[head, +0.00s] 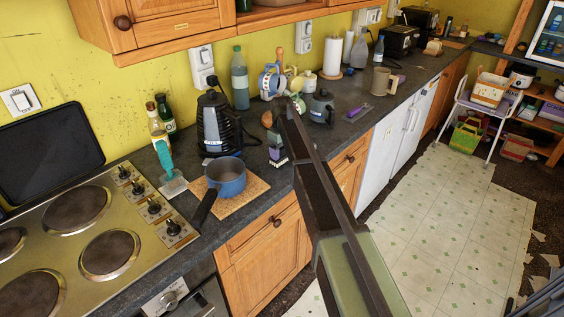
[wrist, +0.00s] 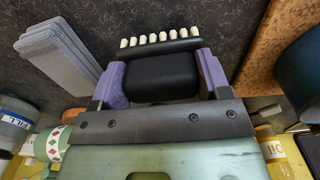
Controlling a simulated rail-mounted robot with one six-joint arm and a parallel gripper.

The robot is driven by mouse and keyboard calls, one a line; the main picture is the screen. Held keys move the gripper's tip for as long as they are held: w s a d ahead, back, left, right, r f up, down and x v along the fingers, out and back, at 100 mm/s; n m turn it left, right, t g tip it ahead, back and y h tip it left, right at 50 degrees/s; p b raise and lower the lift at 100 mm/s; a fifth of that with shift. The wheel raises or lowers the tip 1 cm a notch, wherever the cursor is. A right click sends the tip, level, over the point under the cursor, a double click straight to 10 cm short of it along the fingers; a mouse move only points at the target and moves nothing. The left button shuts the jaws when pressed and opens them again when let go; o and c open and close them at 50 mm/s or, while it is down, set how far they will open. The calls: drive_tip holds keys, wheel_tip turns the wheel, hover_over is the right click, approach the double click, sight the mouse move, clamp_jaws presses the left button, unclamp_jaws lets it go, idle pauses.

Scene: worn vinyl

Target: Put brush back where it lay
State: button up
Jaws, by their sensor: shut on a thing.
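My gripper (head: 277,146) hangs over the dark counter (head: 245,150), between the blue pot and the grey pot-like vessel. In the wrist view its purple fingers (wrist: 162,82) are shut on the black brush (wrist: 161,75), one finger on each side. The brush shows a rounded black body and a row of white bristle tufts along its far edge. In the head view the brush is small and partly covered by the fingers, near the counter surface. I cannot tell whether it touches the counter.
A blue pot (head: 226,176) stands on a cork board (head: 236,196) to the left. A black kettle (head: 211,118) and a grey vessel (head: 321,108) stand behind. A grey ribbed stack (wrist: 57,52) lies beside my gripper. Dark counter beyond the bristles is bare.

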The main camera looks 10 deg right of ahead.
wheel_tip(320, 180, down, 2)
drive_tip(key=shift+f, duration=0.1)
drive_tip(key=shift+r, duration=0.4)
drive_tip(key=shift+c, duration=0.3)
drive_tip(key=shift+f, duration=0.3)
drive_tip(key=o, duration=0.9)
drive_tip(key=shift+r, duration=0.1)
wheel_tip(320, 180, up, 13)
drive_tip(key=p, duration=1.2)
drive_tip(key=s+m, duration=0.2)
drive_tip(key=s, duration=1.1)
drive_tip(key=s+m, duration=0.2)
drive_tip(key=s, duration=1.1)
drive_tip(key=s+m, duration=0.3)
drive_tip(key=s, duration=1)
drive_tip(key=shift+a+f, duration=0.1)
drive_tip(key=shift+f, duration=0.2)
